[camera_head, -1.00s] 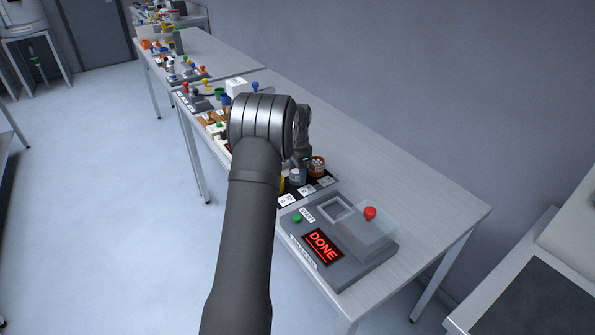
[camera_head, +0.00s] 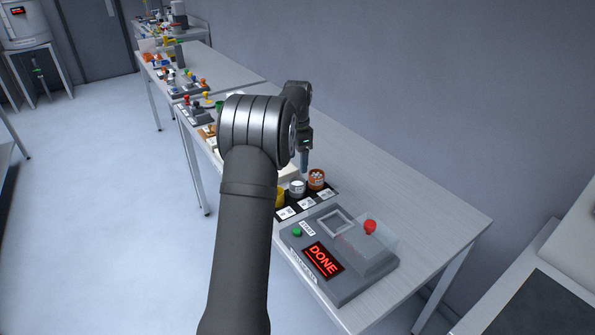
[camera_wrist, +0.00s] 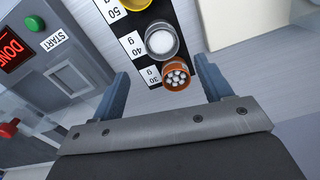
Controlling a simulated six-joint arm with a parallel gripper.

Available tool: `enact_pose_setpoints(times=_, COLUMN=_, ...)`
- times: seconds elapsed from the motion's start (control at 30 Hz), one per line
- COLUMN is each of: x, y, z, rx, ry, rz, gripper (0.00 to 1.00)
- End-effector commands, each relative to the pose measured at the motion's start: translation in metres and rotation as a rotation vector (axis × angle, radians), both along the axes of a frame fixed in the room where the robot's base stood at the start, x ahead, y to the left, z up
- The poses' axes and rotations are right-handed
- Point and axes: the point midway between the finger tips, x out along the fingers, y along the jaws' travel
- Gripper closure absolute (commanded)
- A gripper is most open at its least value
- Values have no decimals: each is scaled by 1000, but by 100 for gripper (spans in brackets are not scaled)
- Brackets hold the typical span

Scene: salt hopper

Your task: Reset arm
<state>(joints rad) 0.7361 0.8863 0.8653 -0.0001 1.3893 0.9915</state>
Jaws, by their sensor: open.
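My gripper (camera_wrist: 165,85) is open and empty in the wrist view, its two blue-grey fingers apart above the table. In the head view its end (camera_head: 305,165) hangs just behind the cups, and my own arm covers much of the bench left of it. An orange cup (camera_wrist: 177,77) with several pale balls shows between the fingertips, lower than them, by the 30 g label; it also shows in the head view (camera_head: 317,179). A grey cup (camera_wrist: 161,42) with white contents stands beside it at the 40 g label.
A grey machine (camera_head: 340,262) with a red DONE display (camera_head: 323,260), a green START button (camera_head: 297,232) and a red knob (camera_head: 370,227) stands at the table's near end. The table top (camera_head: 400,190) to the right is clear. Several small items stand farther back.

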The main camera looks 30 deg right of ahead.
Motion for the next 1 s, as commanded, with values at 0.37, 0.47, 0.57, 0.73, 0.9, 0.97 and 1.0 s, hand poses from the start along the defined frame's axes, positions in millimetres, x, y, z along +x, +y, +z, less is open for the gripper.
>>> enact_pose_setpoints(times=0.37, x=0, y=0, z=15, rx=1, ry=1, rz=0, gripper=28)
enact_pose_setpoints(times=0.47, x=0, y=0, z=15, rx=0, ry=1, rz=0, gripper=28)
enact_pose_setpoints(times=0.57, x=0, y=0, z=13, rx=1, ry=1, rz=0, gripper=28)
enact_pose_setpoints(times=0.73, x=0, y=0, z=-3, rx=2, ry=3, rz=0, gripper=28)
enact_pose_setpoints(times=0.9, x=-1, y=1, z=-35, rx=4, ry=4, rz=0, gripper=28)
enact_pose_setpoints(times=0.97, x=0, y=0, z=-47, rx=2, ry=3, rz=0, gripper=28)
enact_pose_setpoints(times=1.0, x=0, y=0, z=-54, rx=2, ry=3, rz=0, gripper=28)
